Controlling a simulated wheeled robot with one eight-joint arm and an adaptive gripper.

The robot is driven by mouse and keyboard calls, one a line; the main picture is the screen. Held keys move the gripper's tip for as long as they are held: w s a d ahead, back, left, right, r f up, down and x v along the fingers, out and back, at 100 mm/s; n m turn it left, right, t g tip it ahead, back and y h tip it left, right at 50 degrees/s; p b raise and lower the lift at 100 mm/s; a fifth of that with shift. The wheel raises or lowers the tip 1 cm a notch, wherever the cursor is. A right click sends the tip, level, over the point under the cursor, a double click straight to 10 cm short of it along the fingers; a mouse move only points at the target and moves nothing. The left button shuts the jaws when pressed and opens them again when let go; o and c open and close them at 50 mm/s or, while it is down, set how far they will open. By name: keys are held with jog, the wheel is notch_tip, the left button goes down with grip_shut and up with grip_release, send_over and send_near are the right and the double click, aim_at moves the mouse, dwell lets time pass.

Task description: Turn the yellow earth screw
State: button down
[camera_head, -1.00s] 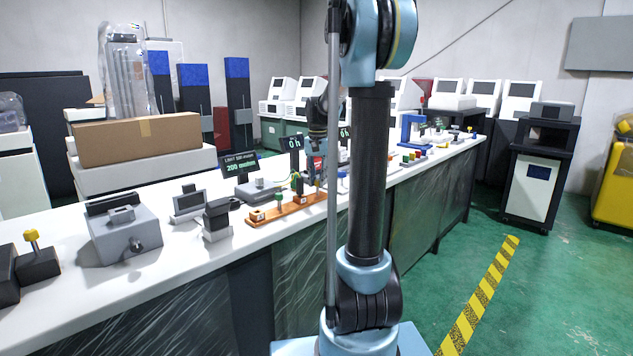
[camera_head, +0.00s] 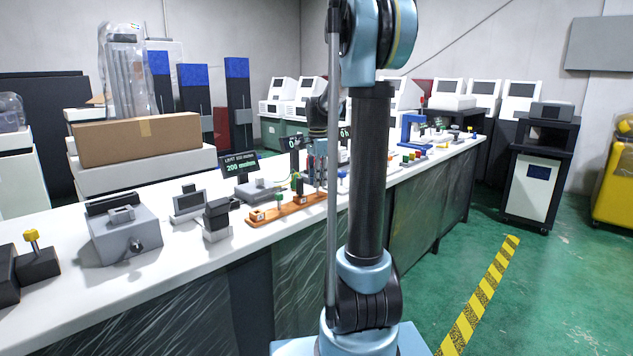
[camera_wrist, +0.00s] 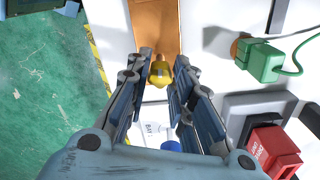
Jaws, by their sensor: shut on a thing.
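The yellow earth screw (camera_wrist: 160,73) shows in the wrist view as a rounded yellow head at the lower end of an orange-brown board (camera_wrist: 158,25). My gripper (camera_wrist: 160,80) is shut on it, with one finger at each side of the head. The screw's shaft is hidden below the head. In the head view my gripper (camera_head: 319,172) is small, over the far end of the orange board (camera_head: 290,211) on the white bench, partly behind my own arm. The screw cannot be made out there.
A green plug (camera_wrist: 262,60) with a cable sits right of the screw. A red block (camera_wrist: 272,150) on a dark box is at lower right. In the head view a grey box (camera_head: 122,232), a small display (camera_head: 188,204) and a black-topped device (camera_head: 217,218) stand on the bench.

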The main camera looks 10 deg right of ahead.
jog(key=shift+s+m, duration=0.1)
jog(key=shift+m, duration=0.2)
dwell(0.4)
jog(key=c, duration=1.4)
grip_release()
jog(key=shift+o, duration=0.2)
jog(key=shift+r, duration=0.15)
notch_tip(320, 180, up, 12)
jog(key=shift+f, duration=0.2)
